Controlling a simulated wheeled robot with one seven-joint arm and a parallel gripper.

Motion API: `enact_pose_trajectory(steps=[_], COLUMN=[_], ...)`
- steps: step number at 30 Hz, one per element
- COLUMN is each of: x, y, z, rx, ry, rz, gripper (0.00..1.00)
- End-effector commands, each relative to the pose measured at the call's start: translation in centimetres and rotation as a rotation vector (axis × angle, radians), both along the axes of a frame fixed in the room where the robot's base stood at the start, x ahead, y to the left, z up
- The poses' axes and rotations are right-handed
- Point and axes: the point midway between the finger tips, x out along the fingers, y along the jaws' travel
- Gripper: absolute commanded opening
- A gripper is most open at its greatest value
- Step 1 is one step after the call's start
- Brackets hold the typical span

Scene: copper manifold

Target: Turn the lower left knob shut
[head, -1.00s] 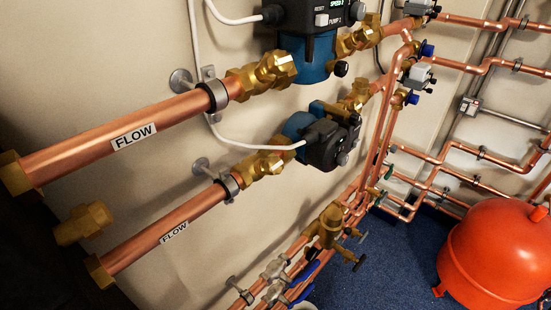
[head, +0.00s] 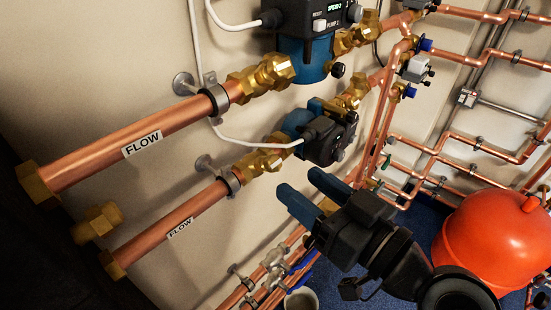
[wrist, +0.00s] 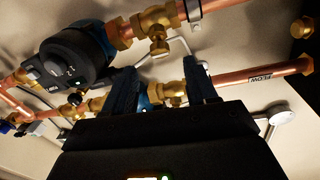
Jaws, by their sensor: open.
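Two copper flow pipes run along the wall, each with a brass valve left of a pump. The lower left brass valve (head: 258,163) sits left of the lower pump (head: 328,138). The upper left brass valve (head: 262,78) sits left of the upper pump (head: 308,45). I cannot tell for sure which handle is the lower left knob. My gripper (head: 298,182) is open and empty, below the lower pump in the head view. In the wrist view, a brass valve (wrist: 172,92) shows beyond the gap between the spread fingers, with no contact visible.
A red vessel (head: 495,240) stands at the right. Copper pipes (head: 490,145) cover the wall at right. Blue-handled valves (head: 300,265) and a pale bucket (head: 301,299) are below my gripper. A white cable (head: 225,138) hangs by the pumps.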

Motion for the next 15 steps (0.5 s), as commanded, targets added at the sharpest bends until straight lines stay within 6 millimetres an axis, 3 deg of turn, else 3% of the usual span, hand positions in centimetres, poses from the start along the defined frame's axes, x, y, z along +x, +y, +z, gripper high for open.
enact_pose_trajectory(steps=[15], x=[4.7], y=[4.9], z=[0.1], rx=[-0.001], ry=[0.001], rz=[0.000], gripper=[0.57])
